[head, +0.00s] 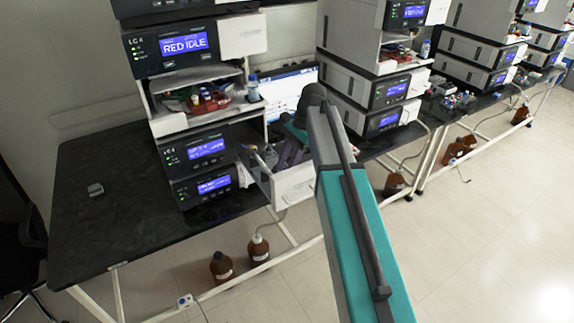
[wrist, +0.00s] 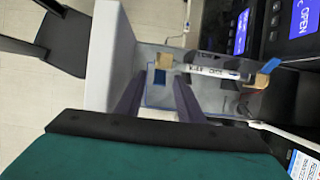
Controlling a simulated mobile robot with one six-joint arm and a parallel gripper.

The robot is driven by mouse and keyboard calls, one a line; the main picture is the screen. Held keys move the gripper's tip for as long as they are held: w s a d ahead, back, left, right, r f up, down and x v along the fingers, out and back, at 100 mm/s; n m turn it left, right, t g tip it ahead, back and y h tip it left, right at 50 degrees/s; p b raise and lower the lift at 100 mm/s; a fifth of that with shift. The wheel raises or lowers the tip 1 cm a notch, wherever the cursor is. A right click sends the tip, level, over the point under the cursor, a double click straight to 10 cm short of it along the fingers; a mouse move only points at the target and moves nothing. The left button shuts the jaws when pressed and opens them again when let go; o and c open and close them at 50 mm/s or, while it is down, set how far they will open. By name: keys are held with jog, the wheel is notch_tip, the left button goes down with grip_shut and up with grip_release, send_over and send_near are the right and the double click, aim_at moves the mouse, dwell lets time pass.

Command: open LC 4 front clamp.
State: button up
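The LC 4 stack (head: 185,150) stands on the dark bench in the head view, with its white-fronted column drawer (head: 292,186) pulled out. In the wrist view a white labelled column (wrist: 215,72) lies across the drawer between two tan clamps. The front clamp (wrist: 164,61) is near the white drawer front (wrist: 110,50); the rear clamp (wrist: 263,80) is at the column's other end. I cannot tell whether either clamp's jaw is open. My gripper (wrist: 158,80) is open, its two purple-grey fingers apart, just below the front clamp in the picture.
A blue-lit module display (wrist: 303,20) reads OPEN beside the drawer. A tray of bottles (head: 208,100) sits above the lower modules. Brown bottles (head: 221,266) stand on the floor. The bench's left part (head: 100,195) is mostly clear. More stacks stand to the right.

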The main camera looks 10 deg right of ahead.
grip_shut()
jog(key=shift+d, duration=0.1)
